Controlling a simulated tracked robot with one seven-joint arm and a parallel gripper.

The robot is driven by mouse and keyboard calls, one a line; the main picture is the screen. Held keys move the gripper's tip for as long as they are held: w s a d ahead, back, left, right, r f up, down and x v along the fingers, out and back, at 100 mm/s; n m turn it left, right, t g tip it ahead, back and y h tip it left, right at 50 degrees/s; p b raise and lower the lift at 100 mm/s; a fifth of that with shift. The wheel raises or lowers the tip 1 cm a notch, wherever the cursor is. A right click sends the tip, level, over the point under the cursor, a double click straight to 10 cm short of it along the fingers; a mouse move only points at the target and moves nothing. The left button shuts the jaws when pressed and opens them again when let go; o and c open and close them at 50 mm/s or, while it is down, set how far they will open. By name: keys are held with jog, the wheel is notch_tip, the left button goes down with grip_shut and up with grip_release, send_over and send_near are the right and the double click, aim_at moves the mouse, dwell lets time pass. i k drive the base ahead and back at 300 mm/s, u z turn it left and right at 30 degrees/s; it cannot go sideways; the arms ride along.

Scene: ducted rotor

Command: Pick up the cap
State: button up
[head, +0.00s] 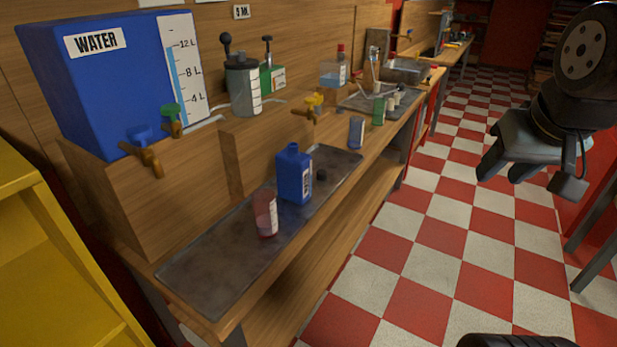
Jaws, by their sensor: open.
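A small dark round piece (321,175), which looks like the cap, lies on the grey metal tray (215,258) on the bench. It is just right of a blue bottle (294,175) with a white label, whose neck appears uncapped. My gripper (528,182) is at the right side of the view, over the floor and well apart from the bench. It is open, its fingers point down, and nothing shows between them.
A big blue water tank (105,75) with taps sits at the left. The checkered floor (420,240) is open.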

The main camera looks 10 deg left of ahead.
aim_at(321, 174)
jog(key=z, duration=0.15)
jog(key=i, duration=0.9)
jog(key=u, duration=0.05)
